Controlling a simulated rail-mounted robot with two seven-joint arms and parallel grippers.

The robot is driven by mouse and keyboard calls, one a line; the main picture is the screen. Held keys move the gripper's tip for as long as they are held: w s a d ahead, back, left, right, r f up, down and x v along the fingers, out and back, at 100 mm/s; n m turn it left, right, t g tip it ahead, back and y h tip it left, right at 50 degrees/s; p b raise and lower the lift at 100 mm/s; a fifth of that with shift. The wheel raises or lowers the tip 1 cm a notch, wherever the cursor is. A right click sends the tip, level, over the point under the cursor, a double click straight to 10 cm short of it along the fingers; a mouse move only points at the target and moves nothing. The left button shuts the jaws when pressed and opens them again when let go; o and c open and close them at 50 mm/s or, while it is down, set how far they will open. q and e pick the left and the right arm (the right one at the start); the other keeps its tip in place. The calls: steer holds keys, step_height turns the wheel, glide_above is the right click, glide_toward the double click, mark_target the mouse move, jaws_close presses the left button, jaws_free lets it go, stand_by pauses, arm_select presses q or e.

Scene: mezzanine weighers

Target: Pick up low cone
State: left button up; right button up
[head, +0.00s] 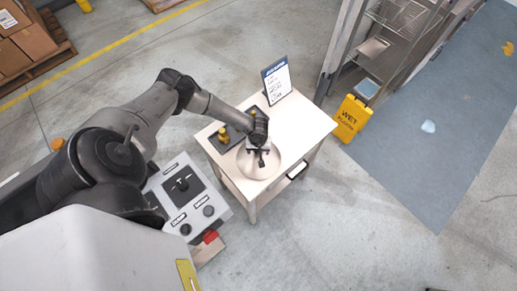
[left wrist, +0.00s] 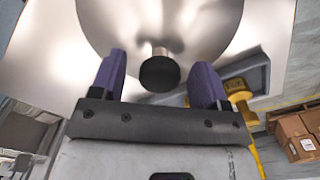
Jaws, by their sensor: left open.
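The low cone (head: 247,165) is a wide, shallow, shiny metal piece on the pale-topped cart (head: 312,129). In the left wrist view the cone (left wrist: 205,22) fills the top and has a short metal stem ending in a black knob (left wrist: 160,74). My left gripper (head: 259,150) is over the cone and hides part of it in the head view. In the left wrist view its two purple fingers (left wrist: 160,80) are open, one on each side of the knob, with a visible gap on both sides. My right gripper is not in view.
A brass-coloured weight (head: 222,135) stands on a dark pad beside the cone. A sign (head: 277,80) stands at the cart's back edge. A control box (head: 187,203) is left of the cart. A yellow wet-floor sign (head: 350,119) and metal rack (head: 398,38) are to the right.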

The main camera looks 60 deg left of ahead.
arm_select(q)
steer(key=shift+c, duration=0.5)
jaws_close()
